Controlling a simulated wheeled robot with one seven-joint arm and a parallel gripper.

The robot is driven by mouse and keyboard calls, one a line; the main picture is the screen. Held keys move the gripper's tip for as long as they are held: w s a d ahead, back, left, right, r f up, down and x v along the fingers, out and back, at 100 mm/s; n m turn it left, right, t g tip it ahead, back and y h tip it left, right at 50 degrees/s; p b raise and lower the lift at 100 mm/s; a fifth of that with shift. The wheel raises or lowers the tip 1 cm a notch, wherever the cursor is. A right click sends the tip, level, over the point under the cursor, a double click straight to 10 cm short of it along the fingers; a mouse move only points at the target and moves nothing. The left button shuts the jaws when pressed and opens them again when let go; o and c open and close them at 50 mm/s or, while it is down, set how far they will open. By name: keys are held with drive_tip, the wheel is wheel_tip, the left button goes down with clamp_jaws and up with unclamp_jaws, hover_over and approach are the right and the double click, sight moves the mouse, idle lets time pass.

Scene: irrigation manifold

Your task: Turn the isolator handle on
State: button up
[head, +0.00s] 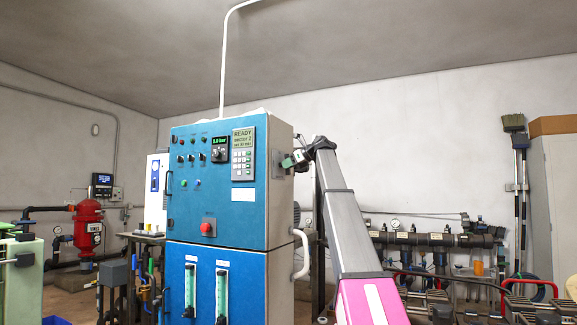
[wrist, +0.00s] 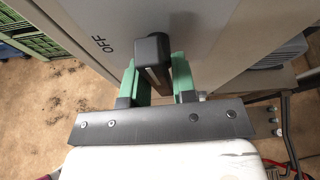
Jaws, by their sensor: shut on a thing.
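The isolator handle (wrist: 151,50) is a dark, blocky lever on the grey side of the cabinet. In the wrist view it stands between the two green fingers of my gripper (wrist: 156,75), which is shut on it. The word OFF (wrist: 101,45) is printed on the panel to the left of the handle. No ON mark shows. In the head view my gripper (head: 290,161) is at the right side of the blue control cabinet (head: 190,220), against a grey mounting plate (head: 277,163). The handle itself is hard to make out there.
A white pipe (head: 303,255) bends out of the cabinet's right side below my gripper. A pipe manifold (head: 430,239) with gauges runs along the wall at right. A red filter vessel (head: 88,228) stands at left. Green crates (wrist: 40,22) and bare floor show in the wrist view.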

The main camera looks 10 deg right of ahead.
drive_tip(key=shift+m+g, duration=0.4)
idle(0.4)
drive_tip(key=o, duration=0.8)
drive_tip(key=shift+c, duration=0.2)
drive_tip(key=shift+d, duration=0.1)
drive_tip(key=v, duration=1)
drive_tip(key=shift+s+d, duration=0.25)
drive_tip(key=shift+d, duration=0.1)
drive_tip(key=shift+f, duration=0.15)
